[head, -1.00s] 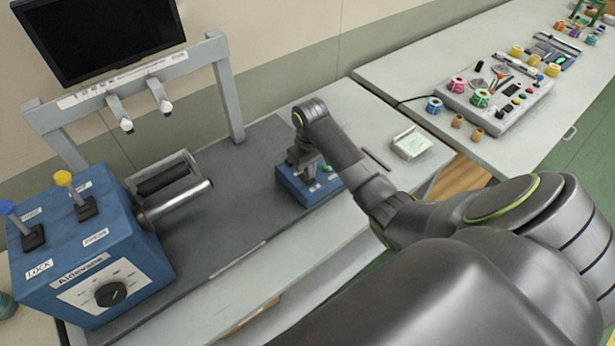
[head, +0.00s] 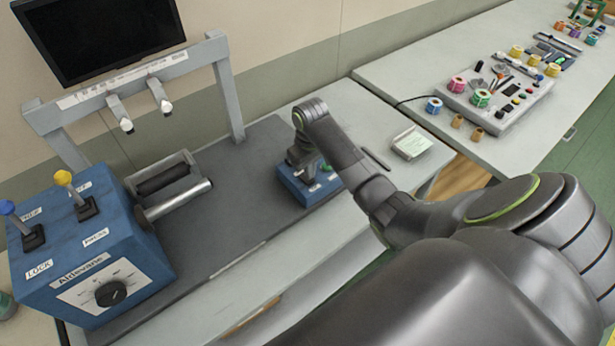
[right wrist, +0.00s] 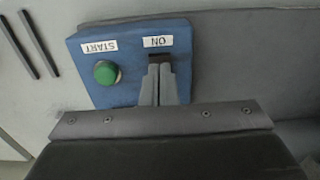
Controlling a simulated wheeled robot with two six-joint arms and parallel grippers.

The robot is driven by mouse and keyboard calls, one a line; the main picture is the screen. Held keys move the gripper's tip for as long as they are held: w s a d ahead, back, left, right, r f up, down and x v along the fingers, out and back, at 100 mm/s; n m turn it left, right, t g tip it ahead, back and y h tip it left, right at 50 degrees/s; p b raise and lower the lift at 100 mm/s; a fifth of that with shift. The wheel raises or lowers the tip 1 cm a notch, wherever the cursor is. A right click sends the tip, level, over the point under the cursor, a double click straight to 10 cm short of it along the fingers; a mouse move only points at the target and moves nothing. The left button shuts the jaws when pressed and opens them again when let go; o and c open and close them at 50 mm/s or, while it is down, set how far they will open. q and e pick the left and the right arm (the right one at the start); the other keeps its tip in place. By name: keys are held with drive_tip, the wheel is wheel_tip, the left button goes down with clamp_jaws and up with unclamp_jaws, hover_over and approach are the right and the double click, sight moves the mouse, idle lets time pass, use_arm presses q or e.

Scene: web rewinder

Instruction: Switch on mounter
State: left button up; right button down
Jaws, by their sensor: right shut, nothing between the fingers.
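A small blue control box (head: 305,191) sits on the dark mat's right end. In the right wrist view the blue box (right wrist: 125,88) carries a green round button (right wrist: 107,72) labelled START and, beside it, a dark slot (right wrist: 157,59) labelled ON. My right gripper (right wrist: 160,72) is shut and empty, its fingertips right over the ON slot and covering most of it; I cannot tell if they touch it. In the head view my right gripper (head: 308,170) hangs over the small box, partly hidden by its own wrist. My left gripper is not in view.
A larger blue box (head: 90,255) with a dial and two levers stands at left, next to a roller (head: 175,198). A grey frame (head: 222,85) spans the mat's back. A shallow tray (head: 411,143) lies right of the small box.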

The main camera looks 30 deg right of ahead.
drive_tip(key=shift+f+b, duration=0.35)
drive_tip(key=shift+f, duration=0.55)
idle(0.7)
wheel_tip(320, 180, up, 7)
drive_tip(key=p, duration=0.9)
drive_tip(key=shift+r, duration=0.1)
drive_tip(key=shift+s, duration=0.1)
idle(0.4)
